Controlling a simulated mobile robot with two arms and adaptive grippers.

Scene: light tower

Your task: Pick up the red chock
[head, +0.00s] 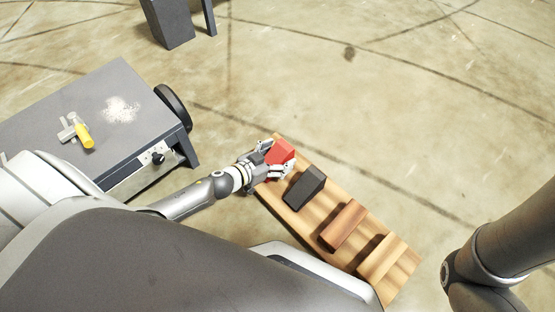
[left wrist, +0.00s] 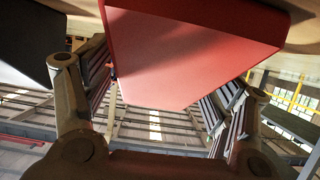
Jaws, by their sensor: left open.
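The red chock (head: 281,152) sits at the far left end of a wooden board (head: 292,216). My left gripper (head: 272,158) is at the chock's left side in the head view, with its fingers around or beside it. In the left wrist view the red chock (left wrist: 190,55) fills the upper middle, and the open fingers of the left gripper (left wrist: 160,95) stand on either side of it. I cannot tell whether a finger touches it. My right gripper is not in view; only part of my right arm shows at the right edge.
A black chock (head: 304,187) is close beside the red one, then a brown block (head: 343,225) and a lighter wooden block (head: 381,257) along the board. A grey cabinet (head: 60,107) with a yellow-handled tool (head: 84,136) stands at left.

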